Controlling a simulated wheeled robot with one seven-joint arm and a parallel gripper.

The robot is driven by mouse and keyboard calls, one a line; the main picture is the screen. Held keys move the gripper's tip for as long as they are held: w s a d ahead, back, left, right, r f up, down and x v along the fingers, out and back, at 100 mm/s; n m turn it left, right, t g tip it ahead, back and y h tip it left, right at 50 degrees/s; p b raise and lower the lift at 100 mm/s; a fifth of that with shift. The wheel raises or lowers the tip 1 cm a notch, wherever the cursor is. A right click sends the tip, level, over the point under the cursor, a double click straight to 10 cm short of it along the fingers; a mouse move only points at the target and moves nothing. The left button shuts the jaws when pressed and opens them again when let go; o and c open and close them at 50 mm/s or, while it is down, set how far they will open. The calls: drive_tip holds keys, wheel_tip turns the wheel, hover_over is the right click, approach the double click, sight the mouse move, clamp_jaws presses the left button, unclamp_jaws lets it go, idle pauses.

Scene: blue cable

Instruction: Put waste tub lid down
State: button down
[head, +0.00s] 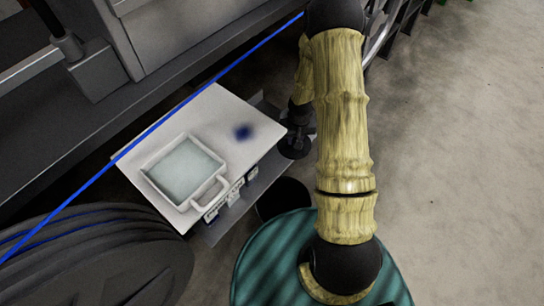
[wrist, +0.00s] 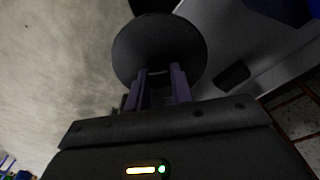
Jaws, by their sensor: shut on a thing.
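My gripper (wrist: 162,84) is shut on a dark round lid (wrist: 160,42), with its two fingers at the near side of the disc in the wrist view. In the head view the lid (head: 295,148) is a small dark disc under the end of my arm, beside the right edge of a white board. It appears held clear of the board, though its height is hard to tell. A dark round thing (head: 282,196), perhaps the waste tub, stands below it, partly hidden by my arm.
The white board (head: 218,105) carries a pale tray with a handle (head: 184,170) and a dark blue patch (head: 243,132). A blue cable (head: 190,98) runs diagonally over it. Grey machinery (head: 190,35) lies behind. Bare floor (head: 455,150) is free at right.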

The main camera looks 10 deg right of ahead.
drive_tip(key=w+m+b, duration=0.1)
drive_tip(key=b, duration=0.1)
drive_tip(key=w+a+m+b, duration=0.1)
drive_tip(key=m+b, duration=0.1)
drive_tip(key=b, duration=0.1)
drive_tip(key=w+a+r+m+b, duration=0.1)
drive_tip(key=w+b, duration=0.1)
drive_tip(key=shift+w+a+h, duration=0.1)
drive_tip(key=shift+a+h, duration=0.05)
drive_tip(key=shift+h, duration=0.15)
drive_tip(key=w+a+r+m+b, duration=0.1)
drive_tip(key=a+r+m+b, duration=0.3)
drive_tip(key=b, duration=0.3)
drive_tip(key=shift+a+r+m+g+h, duration=0.35)
drive_tip(key=shift+r+m, duration=0.25)
drive_tip(key=shift+m, duration=0.3)
wheel_tip(320, 180, down, 14)
drive_tip(key=b, duration=0.2)
drive_tip(key=shift+f+b, duration=0.15)
drive_tip(key=shift+b, duration=0.2)
drive_tip(key=shift+f+b, duration=0.35)
drive_tip(key=shift+f, duration=1.55)
